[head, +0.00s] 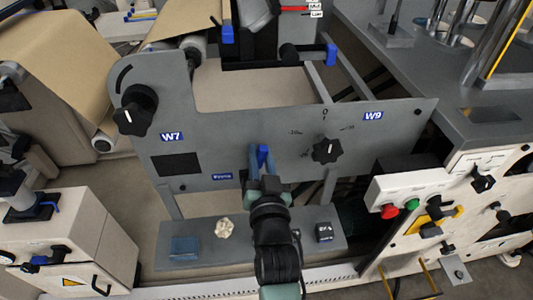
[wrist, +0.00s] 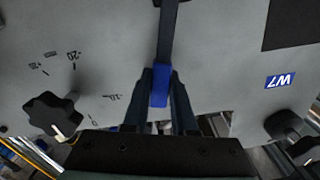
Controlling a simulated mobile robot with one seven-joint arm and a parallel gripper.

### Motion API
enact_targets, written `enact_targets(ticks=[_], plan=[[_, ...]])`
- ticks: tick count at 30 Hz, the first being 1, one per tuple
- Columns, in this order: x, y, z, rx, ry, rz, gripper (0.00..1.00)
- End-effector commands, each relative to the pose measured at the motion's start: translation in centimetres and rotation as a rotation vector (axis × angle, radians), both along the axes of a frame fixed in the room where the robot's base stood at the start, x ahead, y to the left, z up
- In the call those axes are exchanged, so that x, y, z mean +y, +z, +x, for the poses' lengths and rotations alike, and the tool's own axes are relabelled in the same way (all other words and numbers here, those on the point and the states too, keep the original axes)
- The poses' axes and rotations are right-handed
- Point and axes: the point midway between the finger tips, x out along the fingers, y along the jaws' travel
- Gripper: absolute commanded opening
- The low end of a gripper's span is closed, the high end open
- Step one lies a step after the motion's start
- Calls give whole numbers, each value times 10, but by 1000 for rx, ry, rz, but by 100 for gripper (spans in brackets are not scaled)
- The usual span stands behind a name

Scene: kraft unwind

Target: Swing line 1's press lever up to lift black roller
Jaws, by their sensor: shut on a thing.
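My gripper (head: 264,172) is in front of the grey side plate (head: 225,120), with its fingers on either side of a blue handle (head: 263,152). In the wrist view my gripper (wrist: 160,98) is shut on this blue handle (wrist: 160,85), which joins a dark lever bar (wrist: 168,30) running to the top of that picture. The handle's lower part is hidden by the fingers in the head view.
A black star knob (head: 327,150) with a scale sits right of the gripper, another (head: 134,111) at the plate's left. A control box (head: 425,190) with red and green buttons stands at right. A grey shelf (head: 200,230) below holds small items. A kraft roll (head: 60,85) is at left.

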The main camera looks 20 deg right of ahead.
Motion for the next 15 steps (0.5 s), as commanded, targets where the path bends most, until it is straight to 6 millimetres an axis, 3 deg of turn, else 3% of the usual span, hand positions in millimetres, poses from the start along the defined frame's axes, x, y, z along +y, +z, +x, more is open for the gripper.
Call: enact_targets(ticks=[15], plan=[[11,6,4,45,4,-186,0]])
